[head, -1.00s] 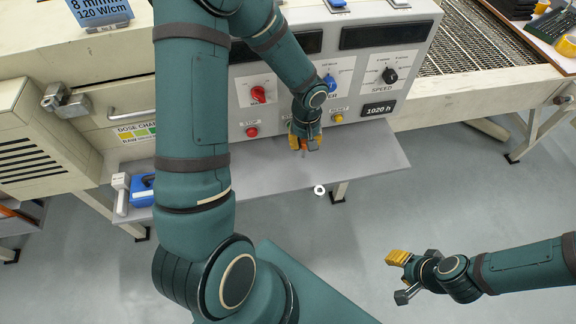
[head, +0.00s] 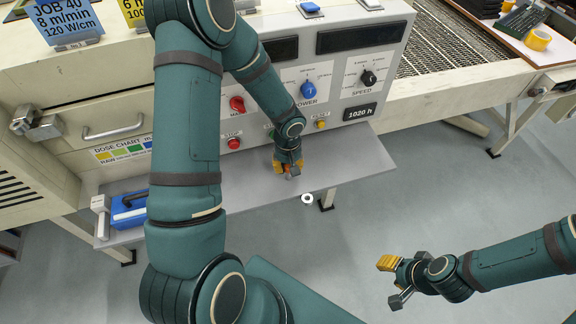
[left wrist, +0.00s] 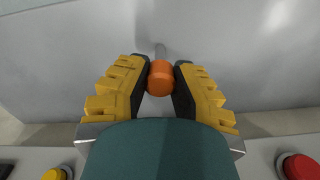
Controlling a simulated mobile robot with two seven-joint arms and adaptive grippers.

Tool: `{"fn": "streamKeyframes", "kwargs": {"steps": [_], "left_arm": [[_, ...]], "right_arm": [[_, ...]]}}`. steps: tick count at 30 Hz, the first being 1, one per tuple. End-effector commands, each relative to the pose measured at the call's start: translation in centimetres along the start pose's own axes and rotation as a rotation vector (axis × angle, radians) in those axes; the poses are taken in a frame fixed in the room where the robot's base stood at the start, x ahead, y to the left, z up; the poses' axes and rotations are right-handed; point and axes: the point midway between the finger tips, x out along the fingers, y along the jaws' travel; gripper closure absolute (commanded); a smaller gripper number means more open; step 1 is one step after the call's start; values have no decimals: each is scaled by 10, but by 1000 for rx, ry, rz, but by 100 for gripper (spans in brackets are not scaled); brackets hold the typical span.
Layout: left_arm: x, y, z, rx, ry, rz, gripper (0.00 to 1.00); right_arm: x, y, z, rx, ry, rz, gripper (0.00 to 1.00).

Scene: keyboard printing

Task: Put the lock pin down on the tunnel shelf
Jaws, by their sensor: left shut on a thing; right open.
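My left gripper (head: 288,168) is shut on the lock pin, over the grey tunnel shelf (head: 352,158) below the control panel. In the left wrist view the pin's round orange head (left wrist: 160,80) sits between the yellow-and-black fingers (left wrist: 160,92). Its thin metal shaft points away from me towards the grey shelf surface (left wrist: 70,60). I cannot tell whether the shaft touches the shelf. In the head view the pin is mostly hidden by the fingers. My right gripper (head: 392,282) is open and empty, out over the floor.
A blue case (head: 128,208) and a white-handled tool (head: 101,212) lie at the shelf's left end. A small white ring (head: 307,198) shows at the shelf's front edge. The control panel with a red button (head: 233,143) rises behind. The shelf's right part is clear.

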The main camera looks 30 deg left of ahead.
Motion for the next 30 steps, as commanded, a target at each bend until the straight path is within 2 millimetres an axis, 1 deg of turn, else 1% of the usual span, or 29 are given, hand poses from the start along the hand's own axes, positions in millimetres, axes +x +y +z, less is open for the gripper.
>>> {"fn": "streamKeyframes", "kwargs": {"steps": [1,2,3,11,15,17,20,24,30], "left_arm": [[1,0,0,0,0,0,65],[1,0,0,0,0,0,54],[0,0,0,0,0,0,50],[0,0,0,0,0,0,50],[-4,0,0,-1,-1,0,50],[-12,0,-1,0,3,0,50],[-30,0,-1,-2,4,1,50],[-61,0,-1,-1,4,1,50],[-98,0,0,-1,2,1,50]], "right_arm": [[1,0,0,0,1,0,58],[1,0,0,0,1,0,58],[1,0,0,0,1,0,58],[0,0,0,0,1,0,58],[-4,-2,0,0,-1,0,58],[-6,-2,0,0,-2,0,58],[-10,-4,1,1,-4,0,58],[-17,-6,-1,2,-1,0,58],[-24,-9,-5,4,7,1,58]]}}
